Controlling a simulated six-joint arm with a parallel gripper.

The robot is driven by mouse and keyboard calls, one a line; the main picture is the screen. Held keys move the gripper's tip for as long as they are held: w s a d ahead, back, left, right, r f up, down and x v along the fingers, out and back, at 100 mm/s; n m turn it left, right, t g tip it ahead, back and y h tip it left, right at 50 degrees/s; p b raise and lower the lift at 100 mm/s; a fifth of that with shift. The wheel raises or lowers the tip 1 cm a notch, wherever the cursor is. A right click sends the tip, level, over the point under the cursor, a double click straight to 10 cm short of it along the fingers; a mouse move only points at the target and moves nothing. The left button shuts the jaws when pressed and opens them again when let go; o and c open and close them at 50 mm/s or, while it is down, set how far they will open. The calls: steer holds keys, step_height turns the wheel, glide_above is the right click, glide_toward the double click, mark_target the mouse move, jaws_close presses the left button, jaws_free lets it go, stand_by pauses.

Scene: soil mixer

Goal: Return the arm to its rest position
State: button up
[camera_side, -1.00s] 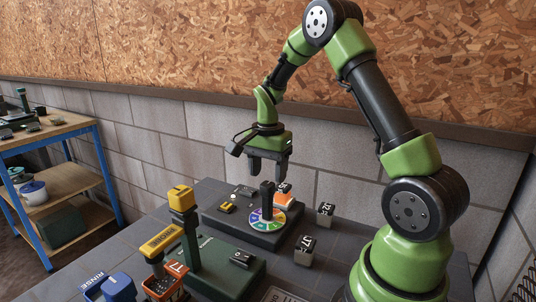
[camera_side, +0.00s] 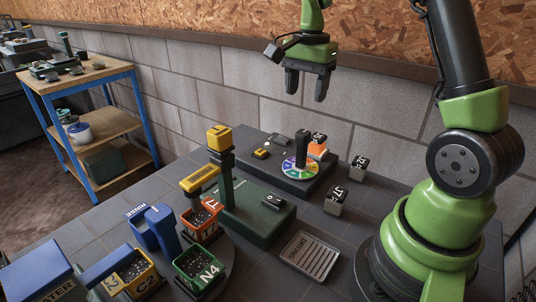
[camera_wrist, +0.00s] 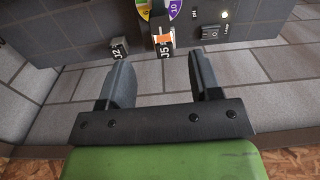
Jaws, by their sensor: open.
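My gripper (camera_side: 307,84) hangs in the air above the far part of the dark table, in front of the block wall. Its two dark fingers are apart, with nothing between them. In the wrist view my gripper (camera_wrist: 162,88) also shows open and empty, with the table edge and the wall beyond the fingers. Below it in the side view stands a dark unit with a coloured dial (camera_side: 299,167) and an upright black post (camera_side: 301,146). My gripper touches none of these.
Labelled cubes (camera_side: 335,194) stand on the table, one by an orange block (camera_side: 317,151). A green mixer base (camera_side: 258,222), soil bins (camera_side: 200,272), a blue rinse part (camera_side: 158,232) and a slotted drying tray (camera_side: 309,256) fill the front. A shelf (camera_side: 90,120) stands left.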

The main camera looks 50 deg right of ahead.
steer(key=s+a+r+n+t, duration=0.3)
steer(key=s+a+r+n, duration=0.25)
steer(key=a+r, duration=0.35)
steer(key=s+a+n+t+y, duration=0.2)
steer(key=s+a+n+t, duration=0.2)
steer(key=s+a+n, duration=0.4)
steer(key=shift+s+f, duration=0.15)
steer(key=shift+s, duration=0.6)
